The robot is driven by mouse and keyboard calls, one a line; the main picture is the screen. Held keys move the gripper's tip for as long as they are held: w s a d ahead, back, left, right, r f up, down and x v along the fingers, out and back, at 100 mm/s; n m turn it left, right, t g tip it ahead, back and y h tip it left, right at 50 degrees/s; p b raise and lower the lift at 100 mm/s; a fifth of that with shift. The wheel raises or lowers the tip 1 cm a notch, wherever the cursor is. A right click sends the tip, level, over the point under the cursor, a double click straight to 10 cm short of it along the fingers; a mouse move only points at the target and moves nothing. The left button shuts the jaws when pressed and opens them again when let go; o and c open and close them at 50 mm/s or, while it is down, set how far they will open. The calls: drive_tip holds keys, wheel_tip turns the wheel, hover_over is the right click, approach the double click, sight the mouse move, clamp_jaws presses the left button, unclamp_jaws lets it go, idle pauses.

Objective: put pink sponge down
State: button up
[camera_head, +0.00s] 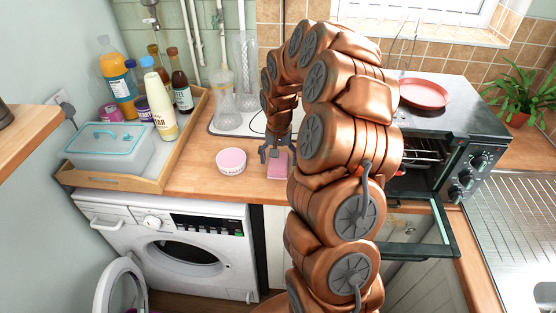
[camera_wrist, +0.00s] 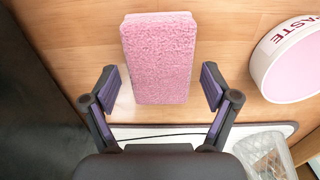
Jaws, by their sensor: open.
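The pink sponge (camera_head: 278,165) lies on the wooden counter (camera_head: 200,178), close to its front edge. In the wrist view the sponge (camera_wrist: 158,58) lies flat, with its lower end between my fingers. My gripper (camera_wrist: 161,88) is open, with a gap between each finger and the sponge's sides. In the head view my gripper (camera_head: 274,152) points down just above the sponge and partly covers it.
A round pink-and-white tub (camera_head: 231,161) stands left of the sponge. A wooden tray (camera_head: 184,142) with bottles and a lidded box (camera_head: 110,148) is at the left. An oven (camera_head: 445,130) with its door open and a pink plate (camera_head: 424,93) on top stands right. Glass vessels (camera_head: 224,95) stand behind.

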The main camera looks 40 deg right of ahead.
wheel_tip(320, 180, up, 10)
drive_tip(key=r+b, duration=0.1)
drive_tip(key=b, duration=0.2)
drive_tip(key=s+a+r+n, duration=0.3)
drive_tip(key=s+a, duration=0.2)
drive_tip(key=a, duration=0.3)
drive_tip(key=s+a+f+n, duration=0.1)
drive_tip(key=s+a, duration=0.3)
drive_tip(key=s, duration=0.4)
drive_tip(key=s+a+f+n+g, duration=0.1)
drive_tip(key=s+a+f+n, duration=0.1)
drive_tip(key=s+a, duration=0.3)
drive_tip(key=s+a+f+n, duration=0.1)
drive_tip(key=s+a, duration=0.3)
drive_tip(key=s, duration=0.9)
drive_tip(key=shift+a+f+n+g, duration=0.3)
drive_tip(key=shift+n+g, duration=0.1)
drive_tip(key=shift+n, duration=0.2)
drive_tip(key=shift+o, duration=0.3)
